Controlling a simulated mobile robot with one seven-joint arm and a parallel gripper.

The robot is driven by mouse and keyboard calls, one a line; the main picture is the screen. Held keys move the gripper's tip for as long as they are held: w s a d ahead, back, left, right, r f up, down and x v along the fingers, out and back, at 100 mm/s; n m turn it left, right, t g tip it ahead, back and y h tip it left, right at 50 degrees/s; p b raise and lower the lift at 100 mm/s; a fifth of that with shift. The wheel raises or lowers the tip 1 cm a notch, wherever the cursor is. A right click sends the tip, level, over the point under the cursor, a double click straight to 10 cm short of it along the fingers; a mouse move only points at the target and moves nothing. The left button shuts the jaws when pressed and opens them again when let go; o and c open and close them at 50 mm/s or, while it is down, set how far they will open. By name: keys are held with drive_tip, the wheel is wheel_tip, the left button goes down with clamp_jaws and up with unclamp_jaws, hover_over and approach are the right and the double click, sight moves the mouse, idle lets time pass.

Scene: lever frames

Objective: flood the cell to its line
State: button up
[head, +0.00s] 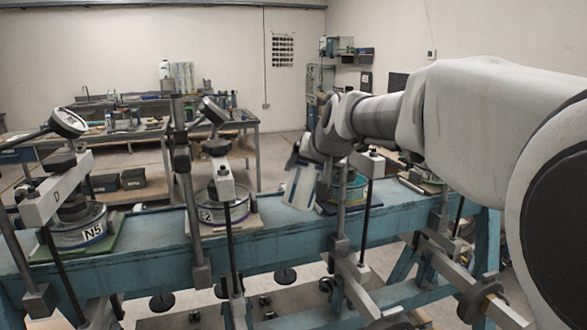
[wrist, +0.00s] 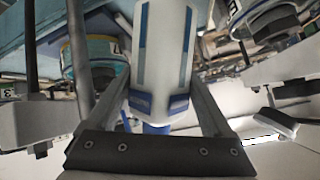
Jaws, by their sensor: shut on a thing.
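My gripper (head: 304,160) is shut on a white container with blue stripes (head: 300,187), which also fills the middle of the wrist view (wrist: 165,50). It leans slightly and hangs in front of the bench, between the middle cell (head: 222,210) and the teal cell (head: 352,190). A cell marked N5 (head: 80,236) sits on a green mat at the left. Another cell (head: 420,182) is partly hidden at the right. In the wrist view a teal cell (wrist: 95,58) is left of the container. I cannot see any cell's line or water level.
Lever arms, hangers and posts stand close around the cells on the blue bench (head: 150,238). A dial gauge (head: 68,122) sticks up at the left, another (head: 213,110) over the middle cell. Black weights (head: 162,302) hang or lie below. Worktables stand behind.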

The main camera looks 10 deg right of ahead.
drive_tip(key=shift+r, duration=0.1)
drive_tip(key=shift+r+p, duration=1.9)
drive_tip(key=shift+r, duration=0.65)
drive_tip(key=shift+f, duration=0.1)
